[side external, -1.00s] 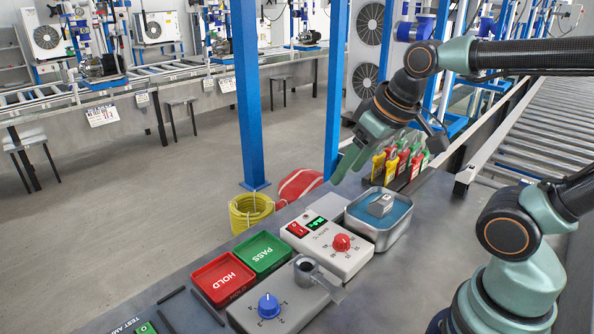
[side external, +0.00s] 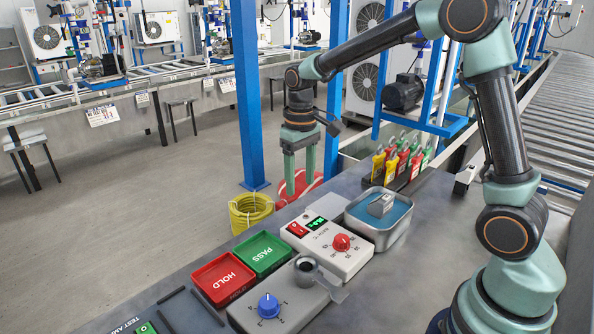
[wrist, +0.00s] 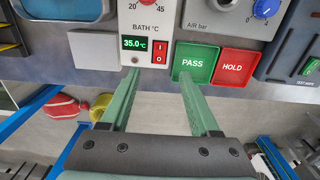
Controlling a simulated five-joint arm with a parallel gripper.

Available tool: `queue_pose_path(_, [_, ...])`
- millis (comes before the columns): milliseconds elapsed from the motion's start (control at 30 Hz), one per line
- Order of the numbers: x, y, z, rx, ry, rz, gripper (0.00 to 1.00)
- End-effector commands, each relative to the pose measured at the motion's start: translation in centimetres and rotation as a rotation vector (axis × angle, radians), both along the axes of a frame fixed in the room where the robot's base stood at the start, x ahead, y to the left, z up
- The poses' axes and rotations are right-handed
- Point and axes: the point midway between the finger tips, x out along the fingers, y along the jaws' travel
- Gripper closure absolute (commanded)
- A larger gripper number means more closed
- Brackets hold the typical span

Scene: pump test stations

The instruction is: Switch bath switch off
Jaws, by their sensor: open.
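The bath switch (side external: 297,229) is a small red rocker on the white bath controller (side external: 345,262), beside a lit green display (side external: 317,223). In the wrist view the bath switch (wrist: 159,52) shows I and 0 marks, and the display (wrist: 133,43) reads 35.0 °C. My gripper (side external: 299,188) points down with its green fingers apart and empty. It hangs above and behind the controller's far edge, not touching it. In the wrist view my gripper (wrist: 160,78) has its fingertips on either side of the switch's line, short of it.
The green PASS tray (side external: 262,254) and red HOLD tray (side external: 223,279) lie left of the controller. A metal bath (side external: 398,236) with blue liquid stands to its right. The AIR unit's blue knob (side external: 269,305) is nearer. Red and yellow tags (side external: 392,163) stand behind the bath.

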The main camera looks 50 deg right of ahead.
Motion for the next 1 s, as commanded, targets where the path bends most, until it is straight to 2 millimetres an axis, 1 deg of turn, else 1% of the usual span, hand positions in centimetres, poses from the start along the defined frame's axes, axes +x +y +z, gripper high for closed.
queue_pose_path(167, [0.0,0.0,-1.6,0.0,0.005,0.0,0.38])
queue_pose_path(500, [-0.1,0.0,-8.0,0.0,0.006,0.0,0.38])
queue_pose_path(633, [-0.1,0.0,-10.0,0.0,0.005,0.0,0.38])
queue_pose_path(800, [0.0,0.0,-11.6,0.0,0.003,0.0,0.38])
queue_pose_path(1000, [0.0,0.0,-12.1,0.0,0.001,0.0,0.38])
